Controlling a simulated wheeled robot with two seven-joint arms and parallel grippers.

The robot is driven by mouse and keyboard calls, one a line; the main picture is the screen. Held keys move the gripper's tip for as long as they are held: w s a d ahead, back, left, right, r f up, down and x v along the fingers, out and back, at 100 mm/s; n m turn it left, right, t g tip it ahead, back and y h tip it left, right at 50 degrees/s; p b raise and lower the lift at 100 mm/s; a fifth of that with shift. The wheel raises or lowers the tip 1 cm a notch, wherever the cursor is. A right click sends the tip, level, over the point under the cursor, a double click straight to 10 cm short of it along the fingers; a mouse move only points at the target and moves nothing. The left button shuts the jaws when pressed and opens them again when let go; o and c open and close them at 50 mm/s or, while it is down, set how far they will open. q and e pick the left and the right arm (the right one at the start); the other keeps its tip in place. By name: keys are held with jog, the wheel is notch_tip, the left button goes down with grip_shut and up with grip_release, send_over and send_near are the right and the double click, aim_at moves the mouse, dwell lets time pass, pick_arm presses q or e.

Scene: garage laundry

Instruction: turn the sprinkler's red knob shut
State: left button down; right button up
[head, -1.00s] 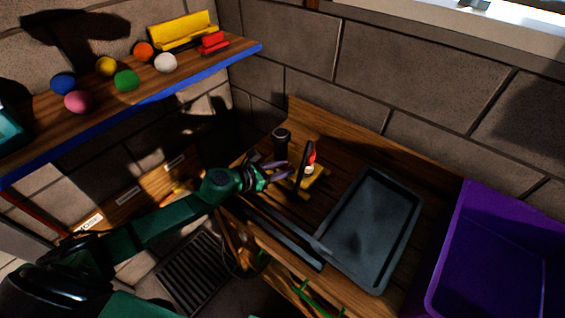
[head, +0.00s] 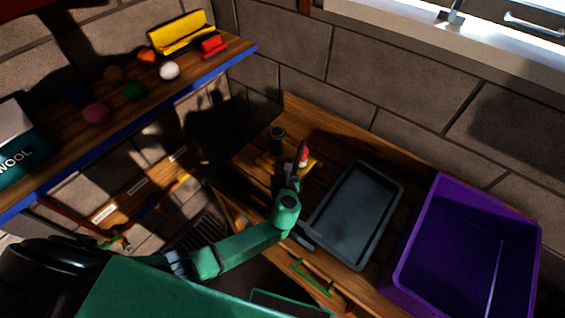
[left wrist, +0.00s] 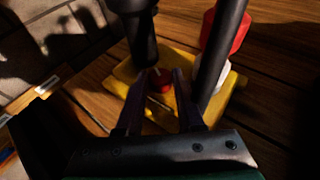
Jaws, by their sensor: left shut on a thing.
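The sprinkler has a yellow base (head: 313,161) on the wooden bench, with a red-and-white part (head: 303,155) and dark upright parts. In the left wrist view its base (left wrist: 213,112), the red-and-white part (left wrist: 226,30) and a dark slanted bar (left wrist: 221,50) show close up. My right gripper is not in view.
A grey tray (head: 398,187) lies right of the sprinkler, and a purple bin (head: 522,240) stands further right. A blue-edged shelf (head: 225,60) with several balls is at the upper left.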

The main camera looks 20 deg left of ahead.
pick_arm(q)
jog(key=shift+w+d+n+g+y+b, duration=0.1)
jog(key=shift+n+g+y+b, duration=0.2)
jog(key=shift+n+y, duration=0.4)
jog(key=shift+w+d+n+g+y+b, duration=0.1)
jog(key=shift+n+g+y+b, duration=0.2)
jog(key=shift+n+y, duration=0.35)
jog(key=shift+y, duration=0.25)
jog(key=c, duration=0.8)
grip_release()
